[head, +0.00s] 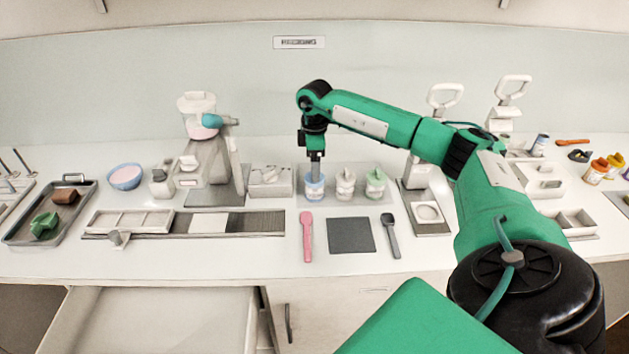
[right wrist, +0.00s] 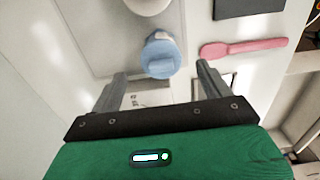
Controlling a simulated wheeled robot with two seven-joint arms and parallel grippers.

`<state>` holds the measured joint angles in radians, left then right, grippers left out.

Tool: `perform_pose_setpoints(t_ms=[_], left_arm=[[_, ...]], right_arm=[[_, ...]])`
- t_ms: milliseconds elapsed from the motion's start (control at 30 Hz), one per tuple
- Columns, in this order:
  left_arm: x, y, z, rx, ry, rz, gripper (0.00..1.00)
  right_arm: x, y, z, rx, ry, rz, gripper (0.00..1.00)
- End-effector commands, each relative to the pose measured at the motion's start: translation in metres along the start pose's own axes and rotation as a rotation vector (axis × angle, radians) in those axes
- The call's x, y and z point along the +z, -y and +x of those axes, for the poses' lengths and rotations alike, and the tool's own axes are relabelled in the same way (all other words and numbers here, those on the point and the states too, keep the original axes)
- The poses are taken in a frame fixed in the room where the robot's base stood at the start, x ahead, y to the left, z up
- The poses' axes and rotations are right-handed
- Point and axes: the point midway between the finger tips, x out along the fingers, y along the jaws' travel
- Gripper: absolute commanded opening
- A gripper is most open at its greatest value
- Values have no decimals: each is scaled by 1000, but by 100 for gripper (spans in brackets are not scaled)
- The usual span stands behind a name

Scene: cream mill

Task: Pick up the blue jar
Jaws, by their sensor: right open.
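The blue jar (head: 314,190) stands at the left end of a row of jars on a pale mat, with a white jar (head: 345,184) and a green-topped jar (head: 375,184) to its right. My right gripper (head: 316,172) points down at the blue jar and covers part of its top in the head view. In the right wrist view the blue jar's lid (right wrist: 160,58) lies centred just beyond the open fingertips (right wrist: 161,72). The fingers are on either side of the line to it, with no visible contact. My left gripper is not in view.
A pink spatula (head: 307,236), a dark square mat (head: 351,236) and a dark spatula (head: 390,234) lie in front of the jars. A mill-like machine (head: 200,140) stands to the left. A drawer (head: 160,320) is open below the counter.

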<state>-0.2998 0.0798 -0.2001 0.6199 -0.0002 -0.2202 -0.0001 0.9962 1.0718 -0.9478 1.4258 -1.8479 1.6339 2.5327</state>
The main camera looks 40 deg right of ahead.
Motion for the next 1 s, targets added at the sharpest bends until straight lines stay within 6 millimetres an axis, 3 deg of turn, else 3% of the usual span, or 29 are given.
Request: perform_pose_setpoints(t_ms=[100, 233, 533, 700, 1000], left_arm=[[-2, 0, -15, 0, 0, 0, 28], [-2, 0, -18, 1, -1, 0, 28], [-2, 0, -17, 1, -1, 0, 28], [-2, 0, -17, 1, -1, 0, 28], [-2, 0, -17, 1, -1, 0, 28]], right_arm=[[0, 2, 16, -4, 4, 0, 80], [-1, 2, 33, -3, 1, 0, 80], [-1, 2, 40, -1, 0, -1, 80], [-1, 2, 39, -1, 0, -1, 47], [-1, 1, 39, -1, -1, -1, 44]])
